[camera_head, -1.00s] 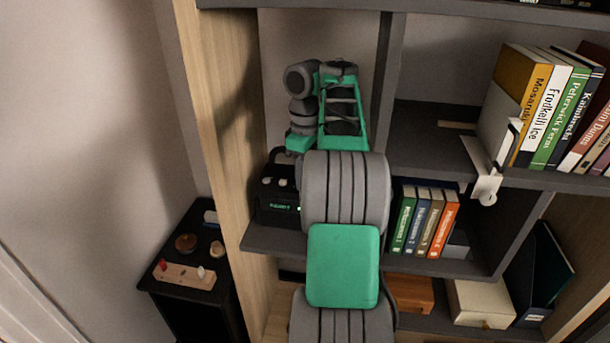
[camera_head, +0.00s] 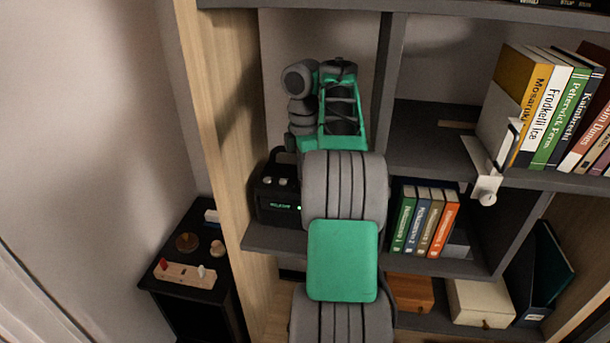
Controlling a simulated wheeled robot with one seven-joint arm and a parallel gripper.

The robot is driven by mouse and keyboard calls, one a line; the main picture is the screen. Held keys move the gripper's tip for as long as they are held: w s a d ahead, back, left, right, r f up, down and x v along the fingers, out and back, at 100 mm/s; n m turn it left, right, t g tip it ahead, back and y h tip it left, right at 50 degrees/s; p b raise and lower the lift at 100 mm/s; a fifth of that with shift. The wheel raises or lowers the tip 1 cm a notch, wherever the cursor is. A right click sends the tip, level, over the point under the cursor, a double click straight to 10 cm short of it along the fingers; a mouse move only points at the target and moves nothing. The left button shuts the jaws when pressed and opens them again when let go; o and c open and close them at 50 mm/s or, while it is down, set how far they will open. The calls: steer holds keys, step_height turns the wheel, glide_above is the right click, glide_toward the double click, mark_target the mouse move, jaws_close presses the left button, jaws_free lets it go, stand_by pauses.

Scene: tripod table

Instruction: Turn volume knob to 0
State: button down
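A black radio-like box (camera_head: 273,212) with a handle stands on the left shelf, partly behind my arm. Two small light knobs (camera_head: 267,181) (camera_head: 282,181) show on its upper face. My green and grey arm rises in front of the box's right side and hides that part. I cannot make out my gripper's fingers; they seem hidden behind my arm links.
A wooden upright (camera_head: 215,130) stands left of the box. A row of small books (camera_head: 425,222) is right of my arm. Larger books and a white bracket (camera_head: 485,180) are on the right shelf. A small black table (camera_head: 190,285) with wooden pieces stands at lower left.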

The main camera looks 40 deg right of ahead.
stand_by(0.5)
steer(key=c, duration=1.1)
jaws_free()
step_height(320, 180, up, 8)
steer(key=p, duration=0.7)
steer(key=shift+w, duration=0.15)
steer(key=shift+d+f, duration=0.1)
